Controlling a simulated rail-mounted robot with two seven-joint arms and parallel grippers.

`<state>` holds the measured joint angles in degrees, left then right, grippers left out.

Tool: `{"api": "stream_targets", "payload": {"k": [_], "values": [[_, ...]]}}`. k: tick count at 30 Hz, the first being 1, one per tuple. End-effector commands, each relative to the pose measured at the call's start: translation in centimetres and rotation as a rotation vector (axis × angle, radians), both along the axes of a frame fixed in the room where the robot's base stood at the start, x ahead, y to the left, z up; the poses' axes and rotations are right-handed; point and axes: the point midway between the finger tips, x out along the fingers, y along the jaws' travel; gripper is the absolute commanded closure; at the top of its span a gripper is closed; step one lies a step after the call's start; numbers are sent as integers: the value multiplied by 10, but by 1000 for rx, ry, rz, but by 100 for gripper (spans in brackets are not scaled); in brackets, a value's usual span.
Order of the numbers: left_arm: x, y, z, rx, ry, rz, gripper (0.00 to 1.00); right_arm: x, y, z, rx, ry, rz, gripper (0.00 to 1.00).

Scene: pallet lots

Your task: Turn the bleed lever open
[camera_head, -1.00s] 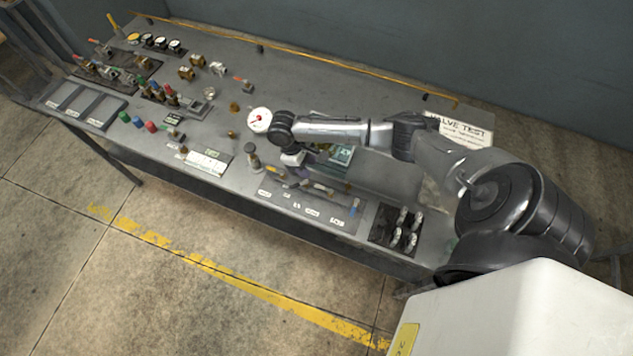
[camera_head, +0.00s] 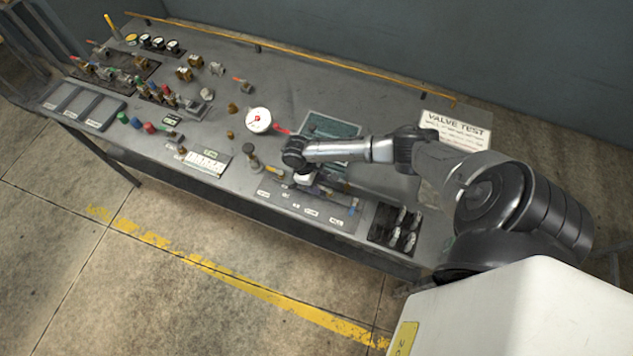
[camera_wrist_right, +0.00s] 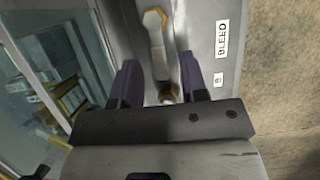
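The bleed lever (camera_wrist_right: 158,50) shows in the right wrist view as a grey metal bar with a brass-coloured hex end at the top. A white BLEED label (camera_wrist_right: 222,39) is on the panel to its right. My right gripper (camera_wrist_right: 157,68) is open, with one dark purple finger on each side of the lever and gaps between. Whether the fingers reach down to the lever's height I cannot tell. In the head view my right gripper (camera_head: 305,179) is over the labelled strip at the bench's front edge, and it hides the lever. My left gripper is not in view.
The bench (camera_head: 330,95) carries a round white gauge (camera_head: 258,120) with a red lever (camera_head: 283,130) beside it. A VALVE TEST sign (camera_head: 455,130) lies at the back right. A dark tray (camera_head: 396,230) is at the right front. Many valves and fittings crowd the left.

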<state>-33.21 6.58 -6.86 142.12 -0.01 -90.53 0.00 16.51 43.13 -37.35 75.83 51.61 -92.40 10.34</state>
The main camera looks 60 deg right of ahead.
Motion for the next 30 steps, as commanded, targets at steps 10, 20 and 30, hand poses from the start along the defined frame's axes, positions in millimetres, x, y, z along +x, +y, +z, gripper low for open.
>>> {"api": "stream_targets", "payload": {"k": [10,20,30], "values": [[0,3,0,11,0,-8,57,0,0,0,0,0,0,86],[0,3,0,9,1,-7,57,0,0,0,0,0,1,100],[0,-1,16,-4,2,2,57,-1,7,4,1,0,123,100]]}}
